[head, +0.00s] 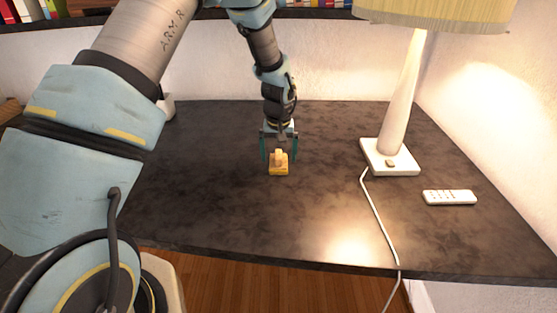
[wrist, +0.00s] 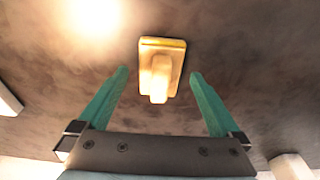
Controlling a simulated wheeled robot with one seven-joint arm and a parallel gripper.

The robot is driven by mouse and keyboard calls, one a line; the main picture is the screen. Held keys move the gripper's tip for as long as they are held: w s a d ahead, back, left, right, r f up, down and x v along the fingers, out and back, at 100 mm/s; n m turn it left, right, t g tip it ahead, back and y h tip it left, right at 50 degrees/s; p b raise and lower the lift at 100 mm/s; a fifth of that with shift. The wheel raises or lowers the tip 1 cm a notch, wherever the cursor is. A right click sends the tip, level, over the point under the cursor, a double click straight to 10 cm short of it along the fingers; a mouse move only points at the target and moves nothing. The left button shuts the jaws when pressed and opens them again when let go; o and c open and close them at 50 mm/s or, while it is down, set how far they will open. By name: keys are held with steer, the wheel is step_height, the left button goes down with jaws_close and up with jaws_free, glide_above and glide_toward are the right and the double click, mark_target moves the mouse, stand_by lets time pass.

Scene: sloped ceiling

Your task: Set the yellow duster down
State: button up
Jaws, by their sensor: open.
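The yellow duster (head: 278,167) rests on the dark tabletop near its middle, its raised handle upward. In the wrist view the duster (wrist: 161,68) lies just past and between the fingertips, its handle toward my gripper. My gripper (head: 279,157) hangs over the duster, pointing down. Its two teal fingers (wrist: 158,76) are spread wide, with clear gaps on both sides of the duster. Nothing is held between them.
A lamp with a white square base (head: 390,157) stands to the right, its cord (head: 377,217) running over the front edge. A white remote (head: 449,197) lies farther right. The tabletop (head: 215,205) is clear around the duster, mostly left and in front.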

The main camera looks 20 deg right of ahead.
mark_target(279, 158)
step_height(279, 158, up, 10)
steer(key=s+b, duration=0.1)
steer(key=b, duration=0.1)
steer(key=s+a+r+n, duration=0.1)
steer(key=s+a+r, duration=0.1)
steer(key=a, duration=1.2)
steer(key=s+a+r+n, duration=0.1)
steer(key=a+r+n, duration=0.1)
steer(key=a, duration=1.2)
steer(key=s+a, duration=0.6)
steer(key=a, duration=0.2)
steer(key=shift+s+a+f+n+y, duration=0.2)
steer(key=shift+s+a+n+y, duration=0.1)
steer(key=shift+n, duration=0.1)
